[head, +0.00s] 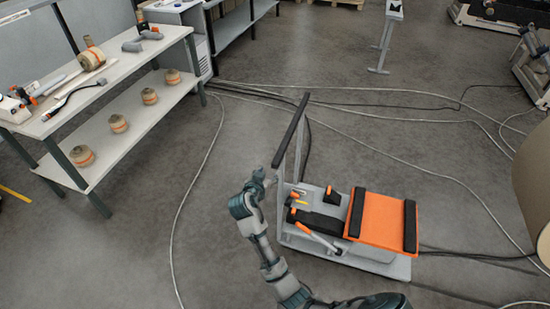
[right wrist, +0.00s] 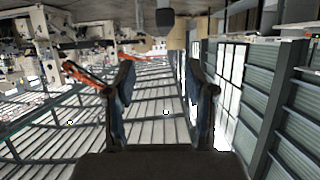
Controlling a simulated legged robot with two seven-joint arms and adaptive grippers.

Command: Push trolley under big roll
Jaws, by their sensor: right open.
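The trolley (head: 382,228) stands on the floor right of centre in the head view. It has a grey base, an orange top with black strips and an upright frame with a dark handle bar (head: 291,130) on its left side. The big roll (head: 534,190) is brown and cut off by the right picture edge, right of the trolley. My right gripper (head: 262,176) is just left of the trolley's upright frame; contact cannot be told. In the right wrist view its fingers (right wrist: 160,88) are apart with nothing between them. My left gripper is not in view.
A two-level bench (head: 115,80) with small rolls and tools stands at the left. Several cables (head: 400,165) cross the floor around the trolley and towards the roll. A grey stand (head: 385,45) is at the back. Floor between bench and trolley is mostly clear.

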